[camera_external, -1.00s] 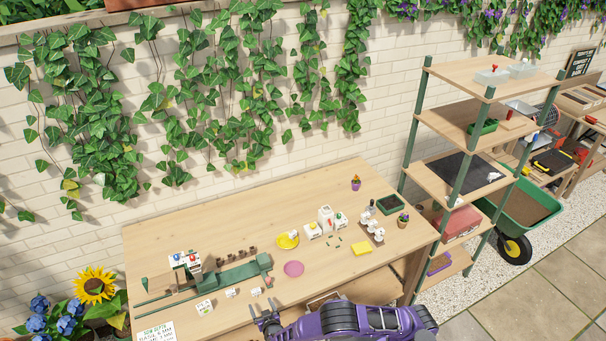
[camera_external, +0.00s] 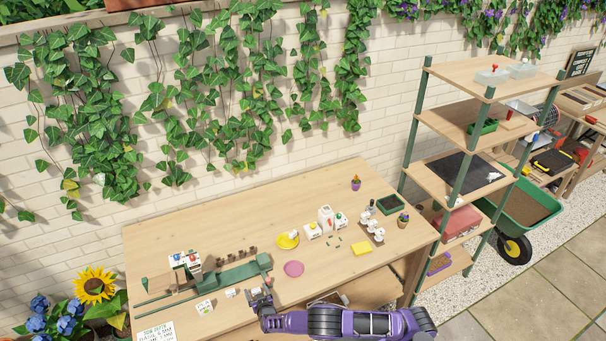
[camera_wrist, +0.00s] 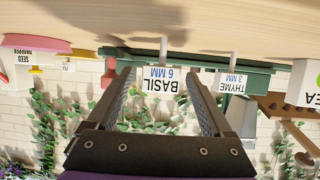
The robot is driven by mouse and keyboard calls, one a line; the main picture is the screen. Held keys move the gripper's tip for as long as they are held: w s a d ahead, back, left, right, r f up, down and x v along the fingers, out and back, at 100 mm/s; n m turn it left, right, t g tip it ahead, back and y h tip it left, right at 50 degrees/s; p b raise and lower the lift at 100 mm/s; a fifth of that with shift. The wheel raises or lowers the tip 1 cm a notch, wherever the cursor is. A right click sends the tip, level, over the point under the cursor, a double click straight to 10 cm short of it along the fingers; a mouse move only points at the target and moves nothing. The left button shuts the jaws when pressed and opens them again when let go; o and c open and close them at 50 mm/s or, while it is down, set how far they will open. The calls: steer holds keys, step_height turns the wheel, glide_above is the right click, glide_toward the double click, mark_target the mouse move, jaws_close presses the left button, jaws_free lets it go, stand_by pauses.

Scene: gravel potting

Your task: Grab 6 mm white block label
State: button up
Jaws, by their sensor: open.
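My gripper (camera_wrist: 160,78) is open, with a finger on either side of the label. I cannot tell whether either finger touches it. In the external view my gripper (camera_external: 259,293) is at the table's front edge and largely hides this label. A second white label, "THYME 3 MM" (camera_wrist: 232,82), is to the right in the wrist view. A small white block (camera_external: 231,292) stands left of my gripper in the external view.
A green device (camera_external: 235,274) lies behind the labels on the wooden table (camera_external: 330,215). A pink dish (camera_external: 294,268) is right of my gripper. A white box (camera_external: 204,306) stands at front left. A yellow dish (camera_external: 287,240) lies farther back.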

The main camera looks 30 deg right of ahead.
jaws_close()
steer(key=shift+r, duration=0.1)
